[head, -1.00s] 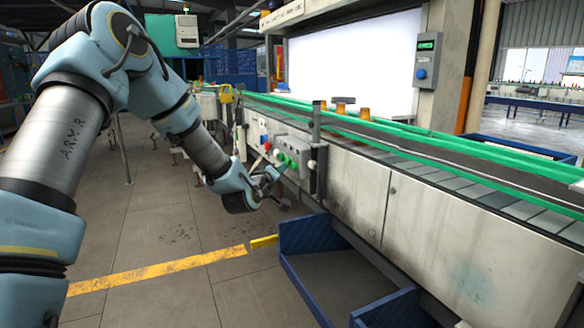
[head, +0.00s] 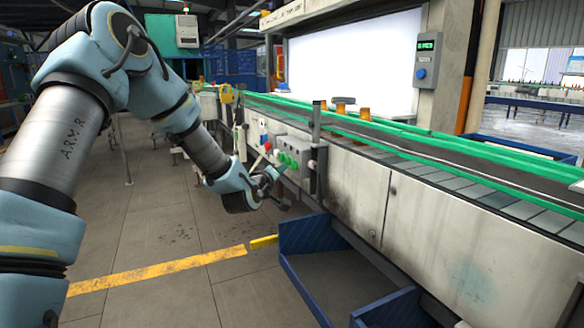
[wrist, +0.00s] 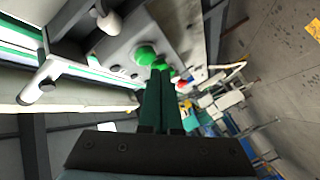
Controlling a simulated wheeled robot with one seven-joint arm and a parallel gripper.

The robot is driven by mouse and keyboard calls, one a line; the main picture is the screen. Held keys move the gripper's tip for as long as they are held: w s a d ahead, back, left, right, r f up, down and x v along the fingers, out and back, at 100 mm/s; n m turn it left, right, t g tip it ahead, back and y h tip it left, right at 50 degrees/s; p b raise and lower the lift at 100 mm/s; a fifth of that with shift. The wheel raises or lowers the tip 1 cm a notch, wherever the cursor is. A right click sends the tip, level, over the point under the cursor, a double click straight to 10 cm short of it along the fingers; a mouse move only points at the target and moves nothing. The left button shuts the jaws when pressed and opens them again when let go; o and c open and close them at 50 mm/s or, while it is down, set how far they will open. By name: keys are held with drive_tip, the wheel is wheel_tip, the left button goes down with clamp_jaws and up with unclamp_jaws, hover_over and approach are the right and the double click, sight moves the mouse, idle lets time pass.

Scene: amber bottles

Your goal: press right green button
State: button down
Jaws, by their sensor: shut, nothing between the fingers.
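A grey control box (head: 300,150) on the conveyor's side carries green buttons. The right green button (head: 293,165) is at its near end; in the wrist view it is the large green knob (wrist: 146,55). Another green button (head: 282,157) sits to its left; in the wrist view my fingertips partly cover it. My gripper (head: 277,170) is shut and empty, just in front of the box. In the wrist view the dark green fingers (wrist: 160,74) point at the buttons, below and right of the large knob. I cannot tell whether they touch anything.
A red button (wrist: 183,84) is farther along the panel. The conveyor (head: 440,170) with green rails and a few amber bottles (head: 340,109) runs behind the box. A blue bin (head: 330,255) stands below right. The floor at left is open.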

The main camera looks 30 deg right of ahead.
drive_tip(key=shift+d, duration=0.15)
drive_tip(key=shift+d, duration=0.3)
drive_tip(key=shift+s+d+b, duration=0.1)
drive_tip(key=shift+d+b, duration=0.35)
idle(0.8)
idle(0.3)
drive_tip(key=shift+a, duration=0.9)
drive_tip(key=shift+a, duration=0.1)
drive_tip(key=shift+w+a+b, duration=0.2)
drive_tip(key=shift+a, duration=1)
drive_tip(key=shift+w+a+b, duration=0.2)
drive_tip(key=shift+a, duration=0.95)
